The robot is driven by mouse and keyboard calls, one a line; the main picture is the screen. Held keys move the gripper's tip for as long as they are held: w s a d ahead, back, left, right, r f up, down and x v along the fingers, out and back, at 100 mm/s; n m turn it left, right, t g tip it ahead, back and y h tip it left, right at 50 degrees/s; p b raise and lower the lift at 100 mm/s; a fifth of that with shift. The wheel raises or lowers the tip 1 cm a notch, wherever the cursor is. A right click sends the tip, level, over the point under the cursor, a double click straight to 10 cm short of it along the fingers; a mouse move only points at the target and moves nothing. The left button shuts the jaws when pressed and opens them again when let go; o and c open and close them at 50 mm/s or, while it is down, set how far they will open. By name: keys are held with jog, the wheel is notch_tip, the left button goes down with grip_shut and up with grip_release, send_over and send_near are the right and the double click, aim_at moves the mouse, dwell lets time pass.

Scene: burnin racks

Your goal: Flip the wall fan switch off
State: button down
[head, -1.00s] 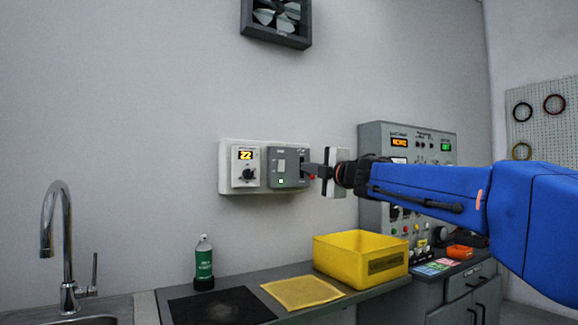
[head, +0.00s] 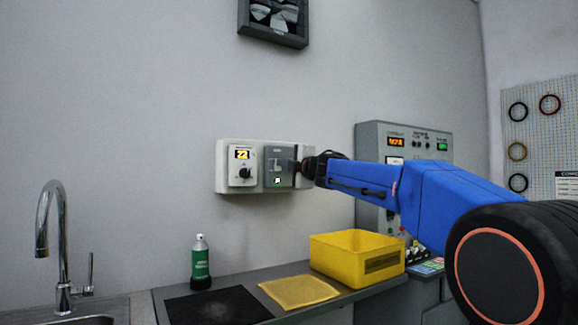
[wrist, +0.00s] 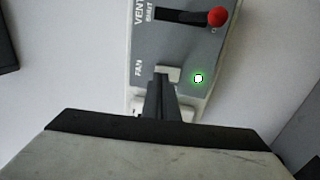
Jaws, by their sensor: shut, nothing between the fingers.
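The fan switch is a small pale rocker (wrist: 170,74) on a grey wall box (head: 276,155), beside the label FAN in the wrist view. A small lamp (wrist: 198,78) beside it glows with a green rim. My gripper (wrist: 160,82) is shut and empty, its dark fingertips at the rocker's edge; I cannot tell whether they touch. In the head view my gripper (head: 296,166) is at the right side of the box. The wall fan (head: 273,18) is high on the wall, partly cut off by the top edge.
A dark lever with a red knob (wrist: 217,17), labelled VENT, is close by on the same panel. A dial unit (head: 243,166) is left of the switch box. Below are a yellow bin (head: 340,262), a green bottle (head: 200,265) and a tap (head: 50,230).

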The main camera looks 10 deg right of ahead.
jog(key=shift+w+a, duration=0.1)
jog(key=shift+w, duration=0.25)
